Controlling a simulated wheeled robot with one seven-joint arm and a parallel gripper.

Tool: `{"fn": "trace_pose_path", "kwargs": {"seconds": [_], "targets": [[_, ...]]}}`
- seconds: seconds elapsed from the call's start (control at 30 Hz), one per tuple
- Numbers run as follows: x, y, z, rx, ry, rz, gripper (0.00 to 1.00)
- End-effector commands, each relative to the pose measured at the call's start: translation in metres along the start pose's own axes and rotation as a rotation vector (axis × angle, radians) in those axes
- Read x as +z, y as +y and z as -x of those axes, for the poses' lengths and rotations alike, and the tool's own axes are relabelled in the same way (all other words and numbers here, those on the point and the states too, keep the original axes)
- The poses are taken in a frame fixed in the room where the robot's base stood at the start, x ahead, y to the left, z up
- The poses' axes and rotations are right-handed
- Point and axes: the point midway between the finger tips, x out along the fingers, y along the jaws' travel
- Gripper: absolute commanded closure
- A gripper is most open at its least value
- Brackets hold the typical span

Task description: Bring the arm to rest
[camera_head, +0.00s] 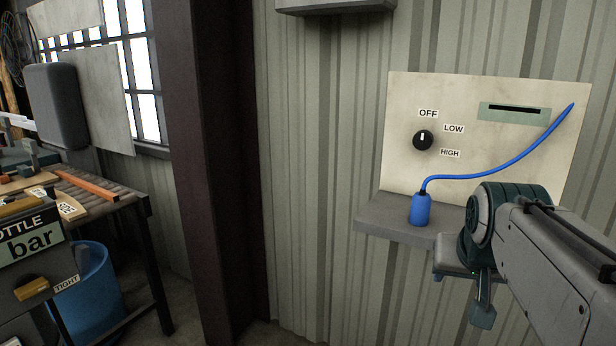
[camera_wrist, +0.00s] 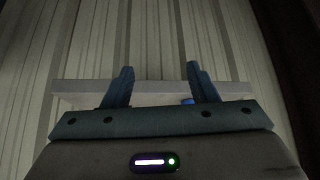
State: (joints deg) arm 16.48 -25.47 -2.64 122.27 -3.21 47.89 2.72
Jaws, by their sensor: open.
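My gripper (camera_head: 460,296) is at the lower right of the head view, at the end of my raised arm, in front of the grey shelf (camera_head: 385,221) on the wall. In the wrist view my gripper (camera_wrist: 160,78) has its two blue fingers apart with nothing between them. The shelf (camera_wrist: 155,99) lies behind the fingers there. A blue plug-like piece (camera_head: 421,209) stands upright on the shelf, left of my gripper, with a blue cable rising from it. A small blue patch (camera_wrist: 187,101) shows beside the right finger; I cannot tell that it is the same piece.
A pale panel (camera_head: 465,105) above the shelf has a black knob (camera_head: 423,140) pointing up near OFF, and a slot plate (camera_head: 514,112). A dark post (camera_head: 205,150) stands to the left. A workbench (camera_head: 110,189) and a blue bin (camera_head: 93,285) are further left.

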Motion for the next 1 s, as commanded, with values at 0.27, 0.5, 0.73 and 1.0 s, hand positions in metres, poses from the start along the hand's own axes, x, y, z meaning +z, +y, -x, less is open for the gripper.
{"fn": "trace_pose_path", "kwargs": {"seconds": [0.27,0.5,0.73,1.0], "targets": [[0.157,-0.077,-0.058,-0.134,-0.371,0.267,0.47],[0.167,-0.085,-0.023,-0.153,-0.43,0.324,0.47],[0.131,-0.085,0.026,-0.153,-0.395,0.317,0.47],[0.109,-0.085,0.057,-0.154,-0.367,0.311,0.47]]}}
